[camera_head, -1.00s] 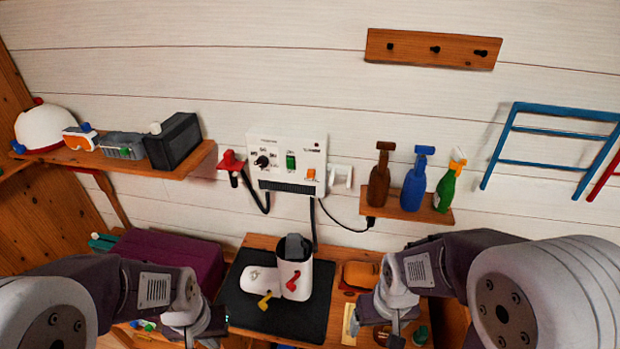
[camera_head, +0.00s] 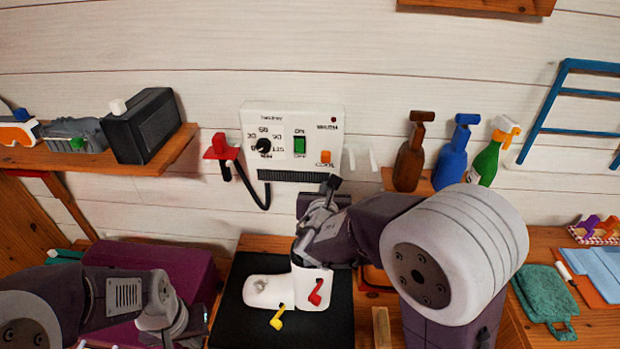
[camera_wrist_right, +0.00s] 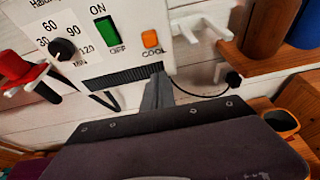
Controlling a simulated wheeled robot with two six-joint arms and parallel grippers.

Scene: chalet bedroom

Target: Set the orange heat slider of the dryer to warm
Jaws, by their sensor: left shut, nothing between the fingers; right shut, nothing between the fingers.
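The dryer (camera_head: 283,122) is a white box on the plank wall with a black dial, a green switch and a dark vent strip at its bottom. Its orange heat slider (camera_head: 325,157) sits at the lower right, just above the word COOL; it also shows in the right wrist view (camera_wrist_right: 150,39). My right gripper (camera_head: 331,183) is shut and empty, just below the slider and apart from it; in the wrist view its fingertips (camera_wrist_right: 157,82) point up at the dryer's lower edge. My left gripper (camera_head: 190,330) is shut and low at the left.
A red-handled nozzle (camera_head: 221,150) with a black hose hangs left of the dryer. White hooks (camera_head: 360,158) and a shelf with brown, blue and green bottles (camera_head: 487,150) stand close on the right. A white machine (camera_head: 310,287) sits on a black mat below.

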